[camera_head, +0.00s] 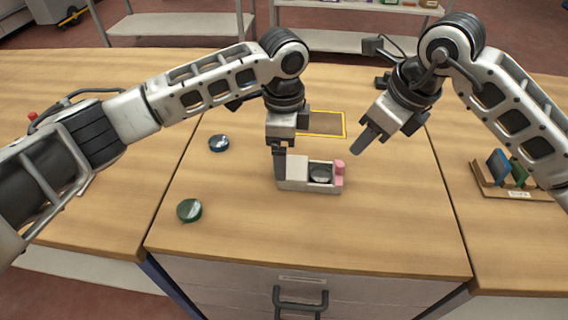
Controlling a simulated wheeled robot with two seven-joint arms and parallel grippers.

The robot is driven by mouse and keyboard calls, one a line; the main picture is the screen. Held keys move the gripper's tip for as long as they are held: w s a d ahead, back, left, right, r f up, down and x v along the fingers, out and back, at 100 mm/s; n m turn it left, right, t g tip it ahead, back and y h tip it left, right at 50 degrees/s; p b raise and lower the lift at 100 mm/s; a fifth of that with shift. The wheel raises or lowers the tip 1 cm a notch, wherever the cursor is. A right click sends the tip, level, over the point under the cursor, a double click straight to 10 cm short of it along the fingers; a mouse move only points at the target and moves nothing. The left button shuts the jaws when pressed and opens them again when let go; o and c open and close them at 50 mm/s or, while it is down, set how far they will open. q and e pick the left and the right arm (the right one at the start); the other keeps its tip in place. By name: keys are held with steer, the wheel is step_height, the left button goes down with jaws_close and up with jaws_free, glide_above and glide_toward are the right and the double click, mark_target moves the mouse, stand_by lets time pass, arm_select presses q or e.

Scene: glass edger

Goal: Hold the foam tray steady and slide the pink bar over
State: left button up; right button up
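The foam tray (295,184) is a small pale block near the middle of the table. A dark round disc (320,174) lies in its recess. The pink bar (339,174) stands at the tray's right end. My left gripper (280,153) points down at the tray's left end and overlaps it in the picture. Whether its fingers grip or only touch the tray is hidden. My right gripper (358,149) hangs up and to the right of the pink bar, apart from it. Its dark fingers look together, with nothing between them.
A blue-rimmed disc (219,143) and a green-rimmed disc (190,210) lie to the left. A yellow-edged mat (326,123) lies behind the tray. A wooden rack (508,190) with coloured plates stands at the right. The table in front of the tray is clear.

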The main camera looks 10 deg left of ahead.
mark_target(298, 168)
arm_select(q)
steer(key=shift+f, duration=2.7)
steer(key=c, duration=1.1)
steer(key=shift+o, duration=0.2)
arm_select(e)
steer(key=c, duration=0.7)
steer(key=d, duration=0.1)
steer(key=d+f+y, duration=0.1)
steer(key=s+d+f+y, duration=0.1)
steer(key=d, duration=0.1)
steer(key=shift+f+n+g, duration=0.1)
steer(key=shift+n+g, duration=0.2)
steer(key=shift+n, duration=0.1)
jaws_close()
steer(key=s+d+n+t+y, duration=0.1)
steer(key=d+y, duration=0.2)
steer(key=d, duration=0.3)
steer(key=shift+d+n, duration=0.3)
steer(key=shift+d, duration=0.05)
steer(key=shift+s, duration=0.1)
